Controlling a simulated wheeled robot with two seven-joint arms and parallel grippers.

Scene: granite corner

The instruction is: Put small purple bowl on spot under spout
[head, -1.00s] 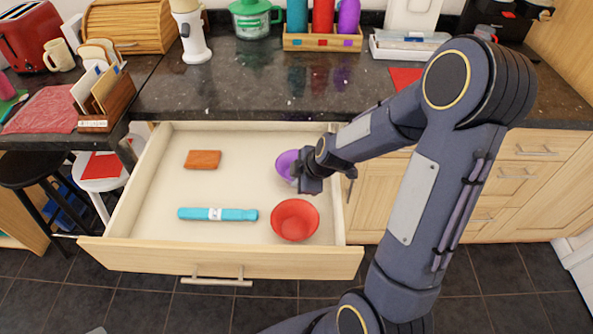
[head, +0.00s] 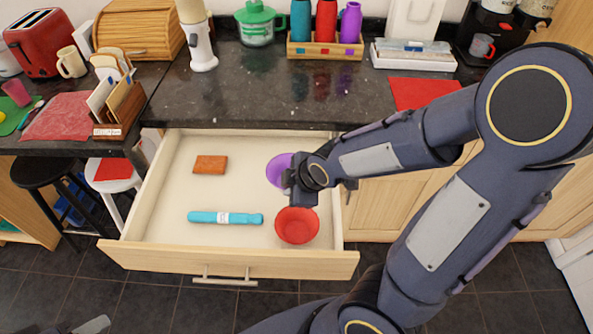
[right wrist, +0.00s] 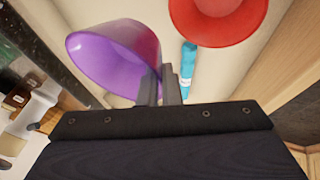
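The small purple bowl (head: 278,171) is at the right side of the open drawer, beyond a red bowl (head: 297,226). My right gripper (head: 293,183) is at its near right rim. In the right wrist view the purple bowl (right wrist: 112,55) is tilted, with its inside facing left, and its wall runs between the two close fingers (right wrist: 160,88). The gripper is shut on it. A dark coffee machine (head: 508,28) stands at the back right of the counter; its spout cannot be made out clearly.
A grey and red mug (head: 482,46) is at the coffee machine. A red mat (head: 425,93) and a white box (head: 413,57) lie nearby. The middle counter is clear.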

